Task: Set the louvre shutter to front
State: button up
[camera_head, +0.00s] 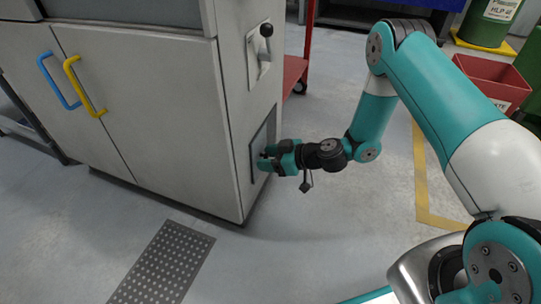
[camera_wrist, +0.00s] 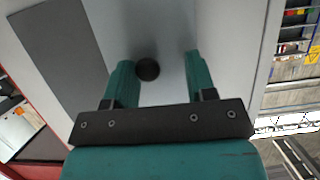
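The louvre shutter (camera_head: 257,140) appears to be the dark-framed panel low on the side of the pale cabinet, partly hidden by my gripper (camera_head: 265,160). In the wrist view my gripper (camera_wrist: 158,65) is open, its two teal fingers wide apart. I cannot tell how far the fingertips are from the knob in depth. No slats can be made out, and the shutter's setting cannot be told. A dark grey strip (camera_wrist: 62,50) lies left of the fingers.
A lever with a black knob (camera_head: 266,31) sits on a plate above the dark panel. The cabinet (camera_head: 160,120) has blue and yellow handles on its front doors. A red cart (camera_head: 297,65) stands behind it. A red bin (camera_head: 490,80) stands at right. The floor beside the cabinet is clear.

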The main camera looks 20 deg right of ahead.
jog(key=shift+w+d+r, duration=0.1)
jog(key=shift+d, duration=0.25)
jog(key=shift+d+r, duration=0.15)
jog(key=shift+d, duration=0.1)
jog(key=p+v, duration=0.7)
jog(key=v, duration=0.9)
jog(key=shift+s, duration=0.45)
jog(key=shift+r, duration=0.15)
